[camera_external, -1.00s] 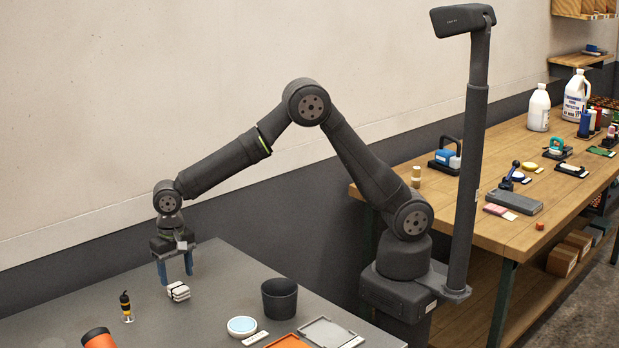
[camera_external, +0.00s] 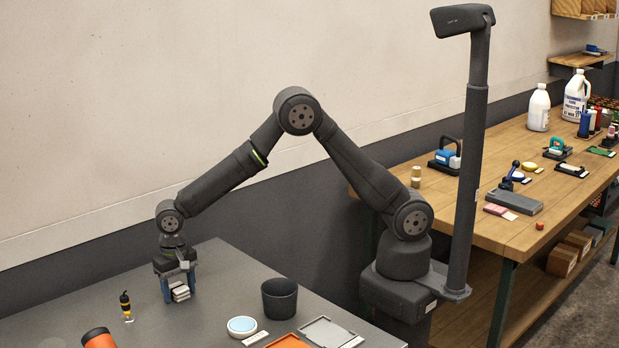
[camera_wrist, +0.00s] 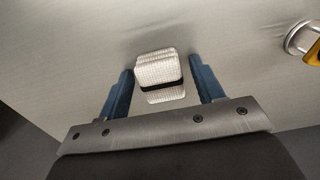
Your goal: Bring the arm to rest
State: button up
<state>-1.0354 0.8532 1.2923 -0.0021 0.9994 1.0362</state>
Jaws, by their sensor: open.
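My gripper (camera_external: 179,290) is low over the grey table (camera_external: 226,262), pointing down. Its two blue fingers are open, one on each side of a white folded bundle (camera_external: 181,293). In the wrist view, my gripper (camera_wrist: 158,78) has the bundle (camera_wrist: 158,68) between its fingertips, with a dark band across it and a narrow gap on each side. The bundle appears to rest on the table. My arm is bent, with its elbow raised.
A small bottle with a black top (camera_external: 126,306) and an orange-and-dark cylinder (camera_external: 99,338) stand left of my gripper. A dark cup (camera_external: 279,299), a pale blue round dish (camera_external: 242,326), an orange tray (camera_external: 288,341) and a grey tray (camera_external: 326,332) are to the right.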

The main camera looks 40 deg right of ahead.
notch_tip(320, 180, up, 4)
jog(key=shift+a+r, duration=0.1)
jog(key=shift+r, duration=0.15)
jog(key=w+d+r, duration=0.5)
jog(key=d+r, duration=0.2)
jog(key=d, duration=0.3)
jog(key=w+d+m, duration=0.1)
jog(key=w+d, duration=0.5)
jog(key=d, duration=0.4)
jog(key=w+d+m, duration=0.1)
jog(key=w+d, duration=0.5)
jog(key=d, duration=0.5)
jog(key=w+d+f+m, duration=0.1)
jog(key=w+d+m, duration=0.1)
jog(key=d, duration=2.1)
jog(key=shift+d+f, duration=0.25)
jog(key=shift+d, duration=0.05)
jog(key=shift+w, duration=0.1)
